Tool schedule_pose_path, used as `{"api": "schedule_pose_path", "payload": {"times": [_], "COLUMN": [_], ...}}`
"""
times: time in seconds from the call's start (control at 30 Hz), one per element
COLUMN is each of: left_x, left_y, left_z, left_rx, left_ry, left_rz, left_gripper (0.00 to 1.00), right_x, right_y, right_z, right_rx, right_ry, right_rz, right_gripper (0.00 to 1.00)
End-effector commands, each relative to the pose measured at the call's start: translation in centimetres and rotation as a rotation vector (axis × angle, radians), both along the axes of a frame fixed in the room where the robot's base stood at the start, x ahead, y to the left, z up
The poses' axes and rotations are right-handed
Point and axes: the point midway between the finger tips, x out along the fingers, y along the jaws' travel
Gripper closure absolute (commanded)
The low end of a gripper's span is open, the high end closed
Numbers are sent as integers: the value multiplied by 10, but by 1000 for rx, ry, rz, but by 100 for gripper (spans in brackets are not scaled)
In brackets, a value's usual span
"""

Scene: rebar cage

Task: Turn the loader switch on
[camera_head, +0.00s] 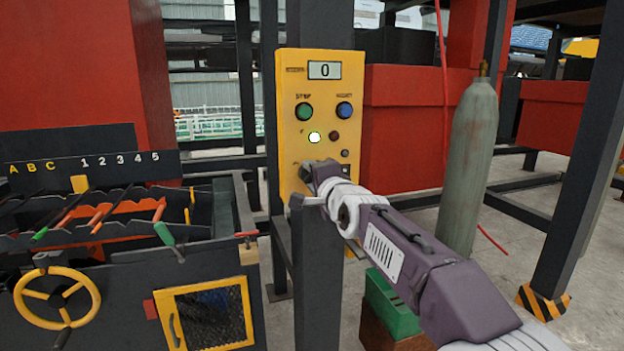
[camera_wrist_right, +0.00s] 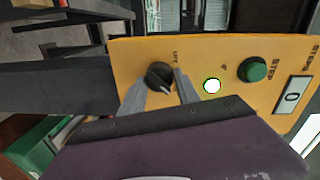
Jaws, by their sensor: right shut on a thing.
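The yellow control panel (camera_head: 292,120) stands upright on a dark post in the head view, with a small display reading 0. In the right wrist view, a black rotary switch (camera_wrist_right: 159,74) with a pale pointer mark sits on the panel (camera_wrist_right: 130,50). Its label is too small to read surely. My right gripper (camera_wrist_right: 160,90) is shut on this switch, one grey finger on each side. In the head view, my right gripper (camera_head: 311,176) reaches the panel's lower left and hides the switch. My left gripper is not in view.
The panel also bears a green button (camera_head: 304,112), a blue button (camera_head: 344,110), a glowing white lamp (camera_head: 315,137) and a dark red lamp (camera_head: 334,136). A rack with coloured-handled rods and a yellow handwheel (camera_head: 57,295) stands left. A gas cylinder (camera_head: 470,165) stands right.

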Motion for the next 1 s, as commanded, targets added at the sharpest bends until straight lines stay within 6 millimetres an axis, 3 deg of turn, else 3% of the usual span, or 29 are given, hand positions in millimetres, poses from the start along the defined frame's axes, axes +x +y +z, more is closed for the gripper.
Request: {"api": "schedule_pose_path", "payload": {"times": [0.13, 0.17, 0.23, 0.6, 1.0], "left_x": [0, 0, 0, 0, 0], "left_y": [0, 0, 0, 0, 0], "left_z": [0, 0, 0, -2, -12], "left_rx": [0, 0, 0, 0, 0], "left_ry": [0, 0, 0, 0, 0], "left_rz": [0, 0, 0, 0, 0], "left_gripper": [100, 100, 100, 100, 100], "right_x": [0, 0, 0, -5, -76], "right_y": [0, 0, 0, -2, -25], "right_z": [-1, -1, -1, 0, 5], "right_rx": [1, 1, 1, 1, 1], "right_ry": [4, 4, 4, -1, 0], "right_rz": [0, 0, 0, 0, 0], "right_gripper": [100, 56, 40, 40, 40]}}
